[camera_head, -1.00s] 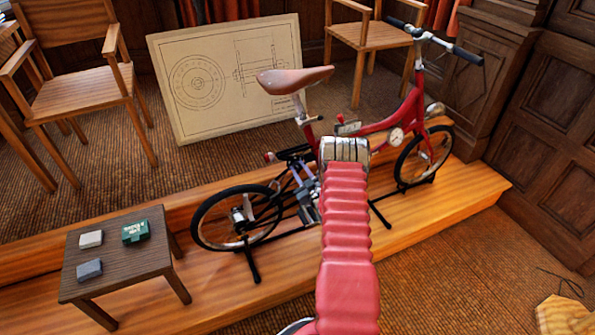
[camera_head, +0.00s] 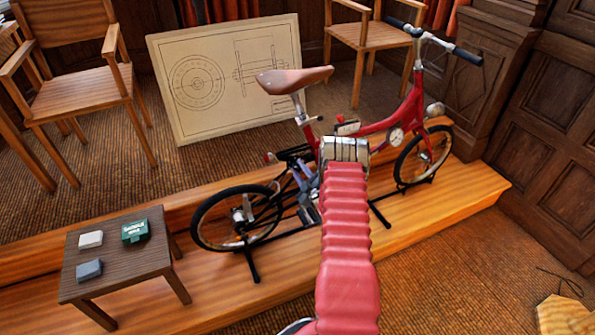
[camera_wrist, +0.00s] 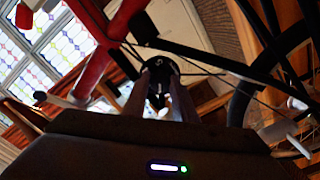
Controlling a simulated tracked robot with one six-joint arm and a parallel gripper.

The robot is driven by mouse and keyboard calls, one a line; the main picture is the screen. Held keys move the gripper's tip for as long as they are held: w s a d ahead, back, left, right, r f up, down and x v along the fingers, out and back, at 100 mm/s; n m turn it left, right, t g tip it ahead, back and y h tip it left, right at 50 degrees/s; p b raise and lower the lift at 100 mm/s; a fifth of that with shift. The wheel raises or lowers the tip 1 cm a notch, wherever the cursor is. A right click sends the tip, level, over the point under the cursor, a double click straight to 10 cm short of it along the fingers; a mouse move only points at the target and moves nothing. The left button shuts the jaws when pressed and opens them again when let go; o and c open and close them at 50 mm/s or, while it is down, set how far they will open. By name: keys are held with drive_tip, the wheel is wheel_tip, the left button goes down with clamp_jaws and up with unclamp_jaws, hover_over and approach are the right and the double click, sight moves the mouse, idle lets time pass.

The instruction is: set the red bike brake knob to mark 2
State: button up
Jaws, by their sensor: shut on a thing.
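The red bike (camera_head: 385,122) stands upright on a wooden platform in the head view. In the wrist view, the two fingers of my gripper (camera_wrist: 158,88) reach up to a dark round knob (camera_wrist: 160,68) and are closed on it from both sides. The knob sits in front of the bike's dark tubes and thin cables. No numbered mark on it can be read. In the head view my red sleeved arm covers the middle of the bike and the knob cannot be made out.
A drawing board (camera_head: 225,78) leans behind the bike. The wooden platform (camera_head: 405,232) has free room at the front right. Wooden chairs (camera_head: 82,85) stand at the back.

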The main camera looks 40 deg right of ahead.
drive_tip(key=shift+a+f, duration=0.2)
drive_tip(key=shift+a, duration=0.05)
drive_tip(key=o, duration=0.7)
drive_tip(key=shift+w, duration=0.1)
drive_tip(key=o, duration=0.3)
drive_tip(key=shift+d+r, duration=0.1)
drive_tip(key=shift+d, duration=0.05)
drive_tip(key=v, duration=1.4)
drive_tip(key=shift+d, duration=0.1)
